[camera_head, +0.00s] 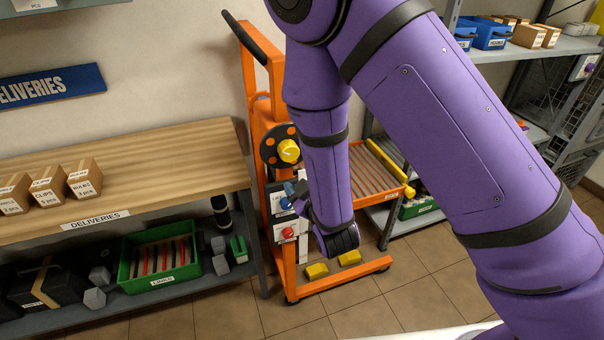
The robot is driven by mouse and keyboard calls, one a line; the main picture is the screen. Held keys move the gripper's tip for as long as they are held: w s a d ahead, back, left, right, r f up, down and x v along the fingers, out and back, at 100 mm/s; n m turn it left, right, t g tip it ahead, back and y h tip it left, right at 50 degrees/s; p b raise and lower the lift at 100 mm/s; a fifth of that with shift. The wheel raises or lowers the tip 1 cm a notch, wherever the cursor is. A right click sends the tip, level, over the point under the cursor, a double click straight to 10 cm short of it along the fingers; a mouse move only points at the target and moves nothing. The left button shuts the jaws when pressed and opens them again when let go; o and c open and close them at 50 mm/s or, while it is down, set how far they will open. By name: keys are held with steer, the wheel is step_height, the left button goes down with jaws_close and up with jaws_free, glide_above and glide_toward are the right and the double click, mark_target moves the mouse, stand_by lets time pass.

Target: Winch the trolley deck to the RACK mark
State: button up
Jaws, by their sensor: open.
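The orange trolley (254,80) stands upright between the wooden bench and the rack shelving. A dark winch wheel with orange spots (270,147) is on its mast, with a yellow knob (289,151) on it. The trolley deck (372,172), with grey rollers and a yellow bar, sits partway up, to the right of the mast and partly behind my arm. Contact cannot be told. I cannot make out the RACK mark.
The bench (120,180) with small boxes fills the left, with a green tray (125,263) on its lower shelf. Rack shelves (555,47) stand at right. Two yellow blocks (317,271) are low on the trolley's base. Tiled floor (400,290) is open in front.

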mark_target(291, 153)
steer(key=w+a+m, duration=0.1)
steer(key=w+m, duration=0.2)
steer(key=w+a+m, duration=0.1)
steer(key=w+m, duration=0.2)
steer(key=w+a+r+m, duration=0.1)
steer(key=w+m, duration=0.3)
steer(key=shift+w+a, duration=0.1)
stand_by(0.8)
steer(key=c, duration=0.9)
